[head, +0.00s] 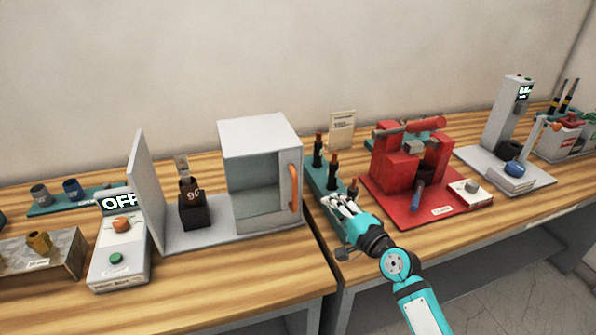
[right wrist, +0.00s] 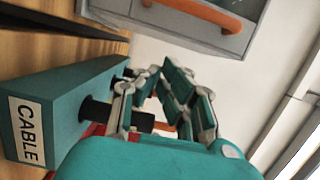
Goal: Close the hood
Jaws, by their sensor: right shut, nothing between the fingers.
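The hood (head: 262,135) is a light grey box with a clear front and an orange handle (head: 294,187) on its right side. It sits at the right end of its grey base (head: 190,236), apart from an upright grey panel (head: 146,190) at the left end. A dark bushing marked 90 (head: 192,200) stands uncovered between them. My right gripper (head: 341,205) is shut and empty, right of the handle and not touching it. In the right wrist view the gripper (right wrist: 165,78) points toward the hood's grey edge and orange handle (right wrist: 200,14). My left gripper is out of view.
A teal cable rack (head: 318,178) with dark posts stands close beside my right gripper. A red press (head: 400,170) is to its right. A control box reading OFF (head: 120,250) stands left of the base. Bare tabletop (head: 240,275) lies in front.

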